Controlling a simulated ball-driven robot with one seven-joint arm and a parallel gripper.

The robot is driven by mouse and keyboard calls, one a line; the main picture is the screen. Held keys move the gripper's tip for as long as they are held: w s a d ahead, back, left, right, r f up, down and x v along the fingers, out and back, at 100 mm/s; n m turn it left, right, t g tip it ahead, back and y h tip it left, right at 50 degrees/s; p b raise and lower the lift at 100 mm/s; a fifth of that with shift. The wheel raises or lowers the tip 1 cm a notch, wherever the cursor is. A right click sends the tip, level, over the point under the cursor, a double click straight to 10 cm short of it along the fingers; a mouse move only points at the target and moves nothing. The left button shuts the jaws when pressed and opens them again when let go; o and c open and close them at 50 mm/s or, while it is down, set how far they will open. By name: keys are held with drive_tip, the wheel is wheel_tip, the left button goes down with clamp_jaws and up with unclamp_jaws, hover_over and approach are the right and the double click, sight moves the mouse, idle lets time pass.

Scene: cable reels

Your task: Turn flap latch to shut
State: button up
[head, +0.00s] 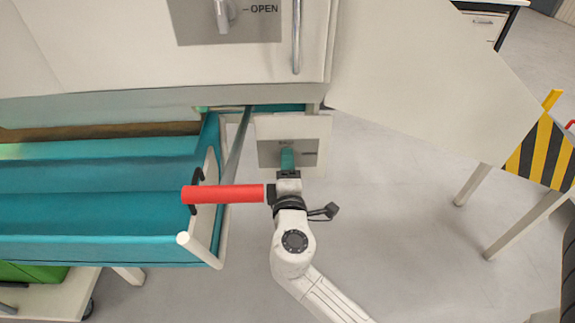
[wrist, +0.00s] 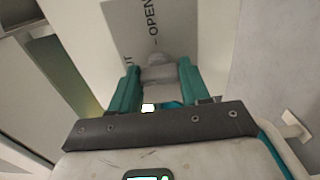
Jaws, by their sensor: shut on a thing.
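The flap latch (wrist: 158,73) is a grey knob on a grey plate, seen in the wrist view between my two teal fingers. The plate has the word OPEN with a dash beside it, and part of a second word ending in UT at the left. In the head view the latch plate (head: 308,146) sits on a small white flap (head: 318,124) below the cabinet, and my arm covers the knob. My gripper (head: 287,154) is shut on the knob, one finger on each side; it also shows in the wrist view (wrist: 157,88).
A teal drawer (head: 100,215) stands out at the left. A red bar (head: 228,193) lies close to my wrist. Above is a cabinet front with another OPEN plate (head: 258,27) and a vertical handle (head: 296,38). A striped board (head: 540,150) stands right; floor between is clear.

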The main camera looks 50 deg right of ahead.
drive_tip(key=shift+a, duration=0.1)
drive_tip(key=o, duration=1.1)
drive_tip(key=shift+c, duration=0.2)
drive_tip(key=v, duration=1)
drive_tip(key=shift+s+a+p, duration=0.25)
drive_tip(key=shift+a+p, duration=0.05)
drive_tip(key=shift+p, duration=0.15)
drive_tip(key=shift+d, duration=0.1)
